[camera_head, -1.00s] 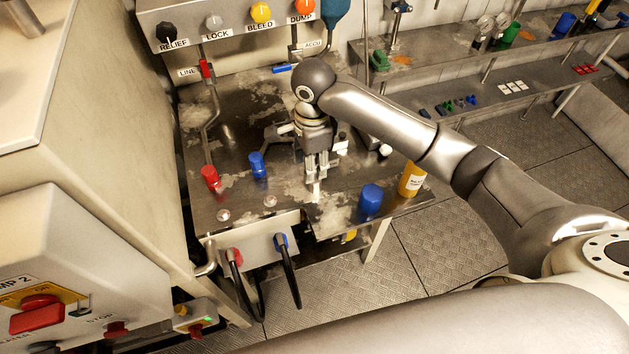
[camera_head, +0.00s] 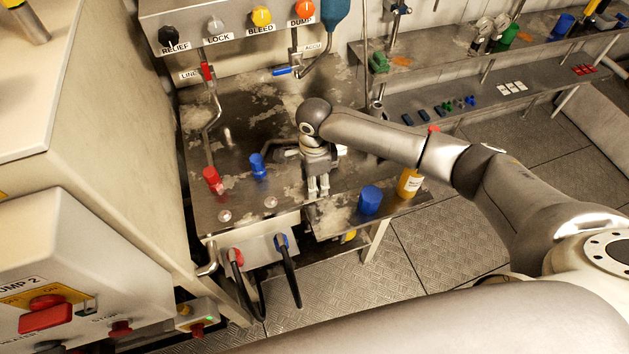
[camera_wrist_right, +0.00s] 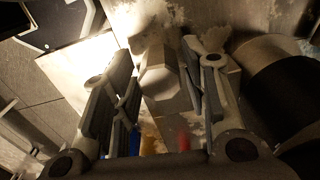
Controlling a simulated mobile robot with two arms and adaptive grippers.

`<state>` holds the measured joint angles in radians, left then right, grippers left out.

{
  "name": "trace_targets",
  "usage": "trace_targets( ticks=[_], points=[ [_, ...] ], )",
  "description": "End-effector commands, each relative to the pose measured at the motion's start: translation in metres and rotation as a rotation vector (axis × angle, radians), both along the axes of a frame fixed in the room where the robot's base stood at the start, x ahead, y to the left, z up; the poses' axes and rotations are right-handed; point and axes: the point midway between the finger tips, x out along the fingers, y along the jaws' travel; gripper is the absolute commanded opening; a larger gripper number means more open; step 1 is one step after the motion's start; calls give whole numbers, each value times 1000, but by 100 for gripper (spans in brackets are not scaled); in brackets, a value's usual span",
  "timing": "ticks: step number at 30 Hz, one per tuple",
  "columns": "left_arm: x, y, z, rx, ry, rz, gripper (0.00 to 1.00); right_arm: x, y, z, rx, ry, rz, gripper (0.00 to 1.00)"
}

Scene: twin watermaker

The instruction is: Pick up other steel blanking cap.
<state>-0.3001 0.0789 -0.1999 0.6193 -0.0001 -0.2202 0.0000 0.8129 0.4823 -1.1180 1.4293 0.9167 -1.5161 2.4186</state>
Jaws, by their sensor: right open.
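My right gripper (camera_head: 318,188) points down low over the steel bench, near its front edge, to the left of a blue cylinder. In the right wrist view its fingers (camera_wrist_right: 158,70) are open, one on each side of a grey steel piece with a flat-sided end (camera_wrist_right: 162,88). This piece looks like a steel blanking cap; I cannot tell whether the fingers touch it. In the head view the gripper hides it. My left gripper is not in view.
The blue cylinder (camera_head: 370,200) and a yellow bottle (camera_head: 409,182) stand right of the gripper. A red fitting (camera_head: 212,178) and a blue fitting (camera_head: 258,166) stand to its left. A valve panel (camera_head: 235,28) is behind; shelves (camera_head: 470,105) are at back right.

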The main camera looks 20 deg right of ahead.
Motion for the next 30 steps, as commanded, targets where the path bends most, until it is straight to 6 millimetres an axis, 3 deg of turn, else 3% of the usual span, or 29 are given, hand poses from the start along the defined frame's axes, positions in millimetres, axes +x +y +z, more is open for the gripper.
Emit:
trace_targets(
  ticks=[9, 18, 30],
  points=[
    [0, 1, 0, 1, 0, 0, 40, 0, 0, -7, 0, -1, 1, 41],
    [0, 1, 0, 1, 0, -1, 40, 0, 0, -7, 0, -1, 1, 5],
    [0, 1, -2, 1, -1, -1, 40, 0, 1, 1, 2, -2, 1, 5]
  ],
)
